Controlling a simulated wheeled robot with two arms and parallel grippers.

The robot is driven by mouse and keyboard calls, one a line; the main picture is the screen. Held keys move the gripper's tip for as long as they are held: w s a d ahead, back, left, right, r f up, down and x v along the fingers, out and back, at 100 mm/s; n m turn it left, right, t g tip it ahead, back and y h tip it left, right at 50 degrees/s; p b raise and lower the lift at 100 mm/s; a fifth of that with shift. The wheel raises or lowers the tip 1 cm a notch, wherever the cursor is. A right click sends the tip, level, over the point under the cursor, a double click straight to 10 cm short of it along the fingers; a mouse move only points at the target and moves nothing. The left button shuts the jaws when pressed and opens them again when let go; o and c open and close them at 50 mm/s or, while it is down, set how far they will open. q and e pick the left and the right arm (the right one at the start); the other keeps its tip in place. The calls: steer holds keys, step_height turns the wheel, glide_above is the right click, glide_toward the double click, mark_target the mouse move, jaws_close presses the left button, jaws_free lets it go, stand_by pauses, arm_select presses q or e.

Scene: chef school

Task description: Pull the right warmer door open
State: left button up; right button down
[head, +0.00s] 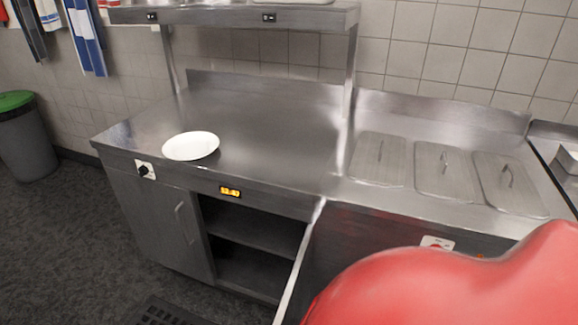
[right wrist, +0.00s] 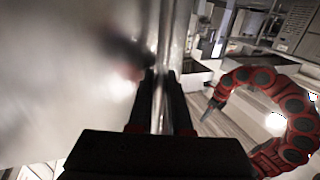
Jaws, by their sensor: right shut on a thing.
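The right warmer door (head: 297,277) stands swung out from the cabinet, seen almost edge-on in the head view. The right half of the cabinet is open and shows a shelf (head: 253,232) inside. In the right wrist view the door's metal face (right wrist: 60,80) fills the left side. My right gripper (right wrist: 160,85) is shut on the upright metal door handle (right wrist: 163,45); the head view hides this gripper behind my red arm. A red and black arm of mine shows at the right of the wrist view, with a dark tip that looks like my left gripper (right wrist: 211,107); its jaws are unclear.
The left warmer door (head: 165,225) is closed. A white plate (head: 190,146) lies on the steel counter (head: 270,125). Several lidded pans (head: 445,172) sit in the counter at right. A grey bin with a green lid (head: 25,140) stands far left. A dark floor mat (head: 170,312) lies in front.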

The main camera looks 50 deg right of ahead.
steer(key=c, duration=1.1)
jaws_free()
steer(key=shift+b+v, duration=4.1)
steer(key=shift+v, duration=4.65)
